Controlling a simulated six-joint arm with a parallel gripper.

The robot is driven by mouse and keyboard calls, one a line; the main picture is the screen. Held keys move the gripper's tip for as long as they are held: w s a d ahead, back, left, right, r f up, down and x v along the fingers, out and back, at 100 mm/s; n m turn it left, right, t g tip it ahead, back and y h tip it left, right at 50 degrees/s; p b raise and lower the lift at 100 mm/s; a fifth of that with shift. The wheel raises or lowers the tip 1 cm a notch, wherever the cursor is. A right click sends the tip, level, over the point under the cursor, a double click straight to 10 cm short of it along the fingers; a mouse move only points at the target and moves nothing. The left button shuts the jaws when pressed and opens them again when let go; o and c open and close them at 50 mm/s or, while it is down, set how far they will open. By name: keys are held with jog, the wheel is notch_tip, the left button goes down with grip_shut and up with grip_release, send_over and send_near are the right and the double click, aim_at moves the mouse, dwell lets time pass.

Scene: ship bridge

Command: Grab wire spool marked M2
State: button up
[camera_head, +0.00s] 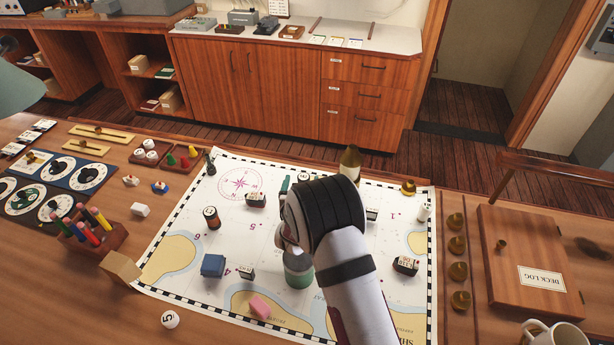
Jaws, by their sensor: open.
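My arm reaches in from the bottom right over the chart (195,290). My gripper (291,240) is open, mostly hidden behind my dark wrist, above the middle of the chart. I cannot make out the mark M2 on anything. A small red-brown cylinder with a dark top and a pale round label (212,219) stands on the chart left of my gripper. It may be a spool, but its mark is too small to read. A green jar-like thing (298,272) stands just below my gripper, partly covered by my arm.
A pen holder (92,240) stands left, a wooden log box (530,265) and mug (555,334) right. The chart's lower left is fairly clear.

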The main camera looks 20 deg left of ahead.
jog(key=f, duration=0.2)
jog(key=w+f, duration=0.1)
jog(key=f, duration=0.1)
jog(key=x, duration=0.4)
jog(key=shift+a, duration=0.1)
jog(key=shift+r, duration=0.1)
grip_shut()
